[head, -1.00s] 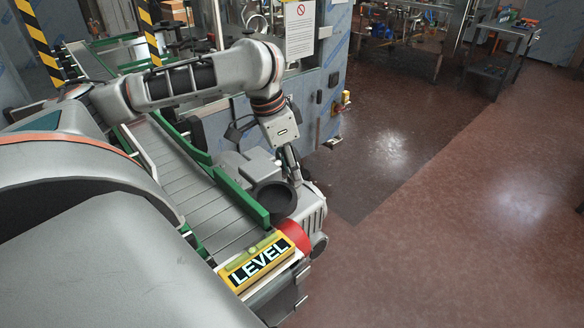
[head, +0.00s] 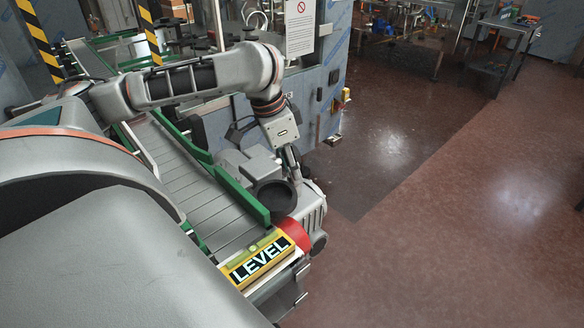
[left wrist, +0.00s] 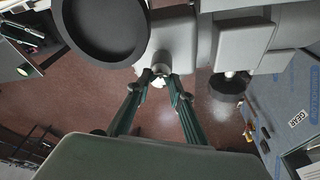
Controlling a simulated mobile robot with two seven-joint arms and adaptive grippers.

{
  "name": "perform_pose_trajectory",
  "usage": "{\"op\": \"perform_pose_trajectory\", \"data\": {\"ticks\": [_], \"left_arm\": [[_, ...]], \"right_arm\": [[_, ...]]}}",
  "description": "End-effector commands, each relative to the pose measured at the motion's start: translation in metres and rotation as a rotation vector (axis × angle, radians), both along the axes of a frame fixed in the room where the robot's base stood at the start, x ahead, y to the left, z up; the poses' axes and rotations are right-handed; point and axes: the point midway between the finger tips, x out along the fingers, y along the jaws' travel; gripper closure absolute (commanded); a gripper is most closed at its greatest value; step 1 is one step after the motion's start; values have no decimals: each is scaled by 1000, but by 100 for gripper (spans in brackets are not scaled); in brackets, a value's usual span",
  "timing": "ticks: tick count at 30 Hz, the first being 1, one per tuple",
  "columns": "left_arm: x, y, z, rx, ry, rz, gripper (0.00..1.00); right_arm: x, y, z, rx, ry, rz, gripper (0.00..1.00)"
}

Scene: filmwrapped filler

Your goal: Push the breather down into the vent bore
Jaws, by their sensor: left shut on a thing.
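My left gripper (head: 295,178) reaches down onto the grey gear unit (head: 312,210) at the right side of the conveyor. In the left wrist view the two dark green fingers of the left gripper (left wrist: 159,78) close in at a small pale piece, which looks like the breather (left wrist: 159,67). It sits between the fingertips, against the grey housing (left wrist: 175,42). I cannot tell how deep it sits, and the vent bore is hidden beneath it. In the head view the fingertips are small and the breather cannot be made out. My right gripper is not in view.
A dark round flange (head: 273,196) on the unit lies close beside the fingers. A red round part (head: 293,233) and a yellow LEVEL box (head: 258,262) are at the conveyor's near end. Green rails (head: 240,196) edge the conveyor (head: 190,180). Open floor (head: 450,230) lies right.

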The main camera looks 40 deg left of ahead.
Motion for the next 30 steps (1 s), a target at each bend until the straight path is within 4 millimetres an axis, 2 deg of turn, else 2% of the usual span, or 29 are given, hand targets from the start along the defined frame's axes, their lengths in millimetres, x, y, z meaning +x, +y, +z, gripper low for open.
{"op": "perform_pose_trajectory", "data": {"ticks": [2, 3, 5, 15, 19, 23, 30], "left_arm": [[-1, -1, -3, -1, 6, -1, 100], [-2, -1, -3, -1, 7, -1, 74], [-2, -1, -3, -1, 7, -1, 59], [-1, 0, -1, 0, 4, -1, 59], [-2, 1, 8, 1, 0, 0, 59], [-6, 4, 28, 1, -3, 1, 59], [-17, 10, 77, -1, -2, 0, 59]], "right_arm": [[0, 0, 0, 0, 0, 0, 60], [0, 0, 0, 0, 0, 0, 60], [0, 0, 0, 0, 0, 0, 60], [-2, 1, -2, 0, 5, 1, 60], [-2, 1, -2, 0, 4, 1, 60], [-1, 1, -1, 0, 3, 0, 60], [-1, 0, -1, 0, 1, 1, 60]]}}
